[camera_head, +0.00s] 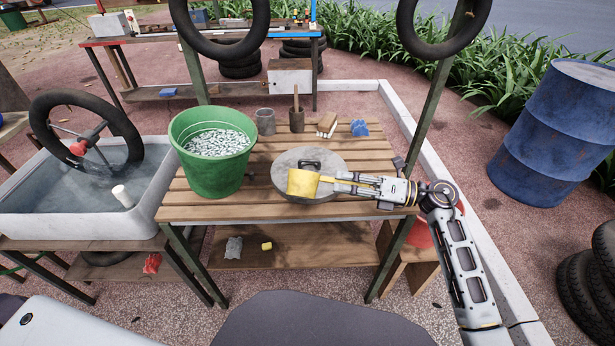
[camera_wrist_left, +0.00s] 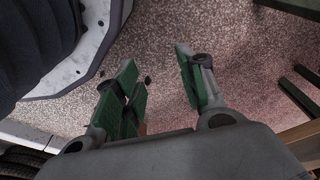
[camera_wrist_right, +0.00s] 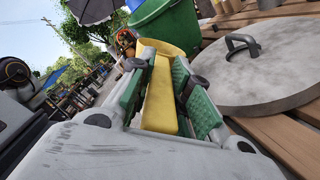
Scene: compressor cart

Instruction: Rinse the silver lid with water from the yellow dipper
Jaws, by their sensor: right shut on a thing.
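The silver lid (camera_head: 325,162) lies flat on the slatted wooden table, its dark handle upward; it also shows in the right wrist view (camera_wrist_right: 256,68). My right gripper (camera_head: 345,183) is shut on the handle of the yellow dipper (camera_head: 302,183). The dipper is over the front left part of the lid in the head view; its cup is at the far end of the handle in the right wrist view (camera_wrist_right: 162,90). I cannot tell whether it holds water. My left gripper (camera_wrist_left: 165,85) is open and empty above the speckled ground; it is not seen in the head view.
A green bucket (camera_head: 212,172) with a rippled, glinting surface inside stands left of the lid. A water basin with a tyre (camera_head: 85,215) is at left. The table's front strip is clear.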

